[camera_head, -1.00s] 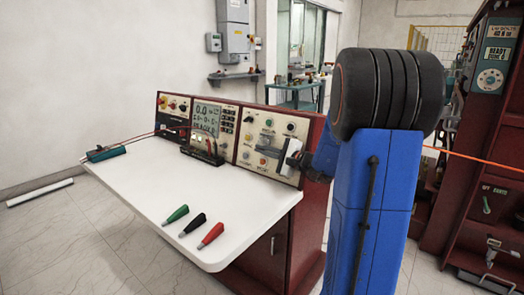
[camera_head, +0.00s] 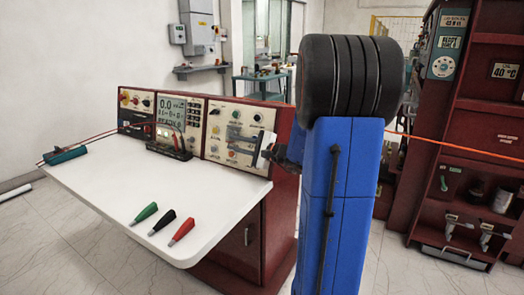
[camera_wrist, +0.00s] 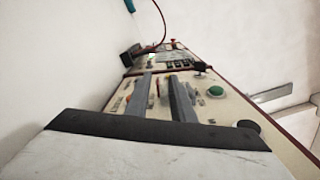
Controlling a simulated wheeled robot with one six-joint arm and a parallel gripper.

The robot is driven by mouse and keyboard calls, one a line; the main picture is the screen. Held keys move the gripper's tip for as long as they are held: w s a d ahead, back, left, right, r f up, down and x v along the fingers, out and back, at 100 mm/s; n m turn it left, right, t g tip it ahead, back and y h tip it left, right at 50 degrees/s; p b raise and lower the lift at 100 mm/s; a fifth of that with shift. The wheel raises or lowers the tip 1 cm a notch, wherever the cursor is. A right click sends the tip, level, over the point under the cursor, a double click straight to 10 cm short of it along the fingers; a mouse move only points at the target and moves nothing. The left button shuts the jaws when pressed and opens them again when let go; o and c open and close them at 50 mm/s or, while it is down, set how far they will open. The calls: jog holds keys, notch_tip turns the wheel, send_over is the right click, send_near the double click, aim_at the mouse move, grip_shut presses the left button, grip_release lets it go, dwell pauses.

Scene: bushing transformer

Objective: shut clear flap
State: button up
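My gripper (camera_head: 240,140) is at the right-hand control panel (camera_head: 218,151) of the test bench, in front of its face. In the wrist view, the two dark fingers of my gripper (camera_wrist: 159,84) stand apart with a gap between them. Nothing is clearly held there. The panel with its knobs and a green button (camera_wrist: 216,91) lies just beyond and around the fingers. I cannot make out the clear flap for certain in either view; the fingers and the wrist cover part of the panel.
The white bench top (camera_head: 110,180) carries a green probe (camera_head: 146,212), a black probe (camera_head: 163,221) and a red probe (camera_head: 182,231). A red cabinet (camera_head: 478,140) stands at the right. An orange cable (camera_head: 440,143) runs across behind my arm. Floor shows at the front left.

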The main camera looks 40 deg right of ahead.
jog(key=v, duration=1.4)
jog(key=shift+s, duration=0.25)
jog(key=shift+d, duration=0.1)
jog(key=shift+s, duration=0.1)
